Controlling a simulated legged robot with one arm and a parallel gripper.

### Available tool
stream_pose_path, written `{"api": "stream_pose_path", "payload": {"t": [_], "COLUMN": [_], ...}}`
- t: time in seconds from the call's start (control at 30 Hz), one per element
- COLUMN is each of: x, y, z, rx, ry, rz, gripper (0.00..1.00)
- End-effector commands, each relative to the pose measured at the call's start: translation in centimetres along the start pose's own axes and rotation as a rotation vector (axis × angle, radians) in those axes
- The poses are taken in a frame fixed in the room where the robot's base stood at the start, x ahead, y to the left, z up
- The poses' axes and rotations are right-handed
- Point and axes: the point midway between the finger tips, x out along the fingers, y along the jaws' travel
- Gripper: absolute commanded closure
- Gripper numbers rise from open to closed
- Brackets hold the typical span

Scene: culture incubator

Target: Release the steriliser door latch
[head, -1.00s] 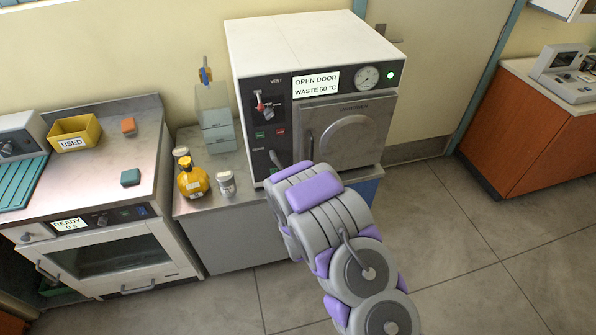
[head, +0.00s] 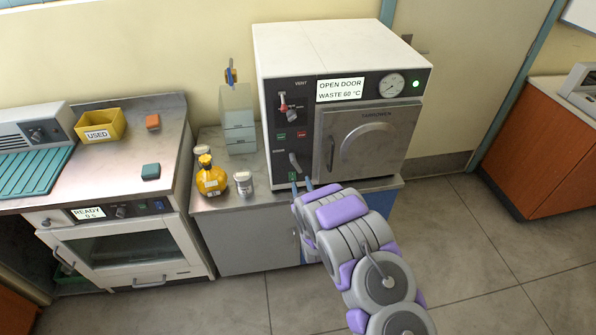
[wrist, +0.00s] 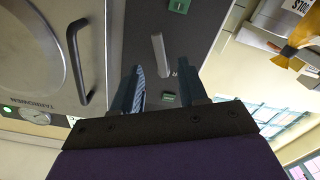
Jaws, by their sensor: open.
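The steriliser (head: 340,50) stands on a low bench in the head view, its round-fronted door (head: 370,138) closed. A grey latch lever (head: 294,162) sits on the dark panel left of the door, with a green marker just below it. In the wrist view the lever (wrist: 160,54) shows pale and slanted between the fingers, apart from both as far as I can see. Depth to the lever is unclear.
A dark bar handle (wrist: 79,62) on the door is left of my fingers in the wrist view. An amber bottle (head: 211,178) and a small jar (head: 243,183) stand on the bench left of my gripper. The floor (head: 460,250) at right is clear.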

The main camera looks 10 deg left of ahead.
Motion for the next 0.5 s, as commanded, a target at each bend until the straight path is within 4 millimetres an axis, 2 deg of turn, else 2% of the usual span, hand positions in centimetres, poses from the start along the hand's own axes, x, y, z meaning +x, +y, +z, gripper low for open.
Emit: {"api": "stream_pose_path", "payload": {"t": [0.2, 0.5], "x": [3.2, 7.0], "y": [0.0, 0.0], "z": [0.2, 0.2], "rx": [0.002, 0.002], "ry": [0.000, 0.001], "rz": [0.001, 0.001], "gripper": [0.57, 0.57]}}
